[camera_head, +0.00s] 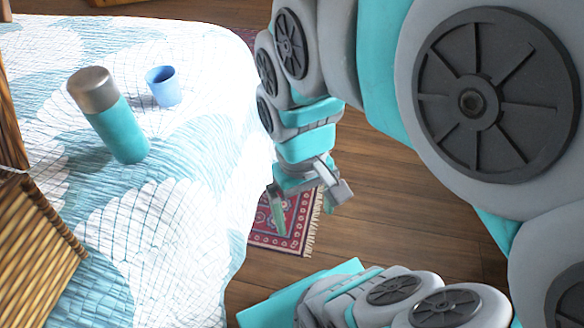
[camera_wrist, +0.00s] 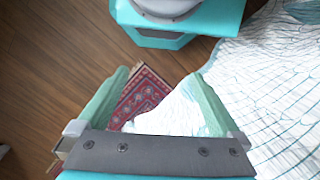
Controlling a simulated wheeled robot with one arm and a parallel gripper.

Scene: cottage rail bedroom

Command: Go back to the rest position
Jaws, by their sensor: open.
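My gripper (camera_head: 303,212) hangs beside the right edge of the bed, above the floor and a red rug. In the wrist view my gripper (camera_wrist: 165,95) shows two green fingers spread wide apart, with nothing between them but the rug and the bed's edge beyond. It is open and empty. My arm fills the right side of the head view and hides much of the floor there.
The bed (camera_head: 180,225) has a blue and white cover. A teal bottle with a metallic cap (camera_head: 115,130) and a blue cup (camera_head: 163,87) stand on it. A wicker item (camera_head: 35,255) is at the left. The patterned rug (camera_head: 290,222) lies on the wooden floor (camera_head: 385,185).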

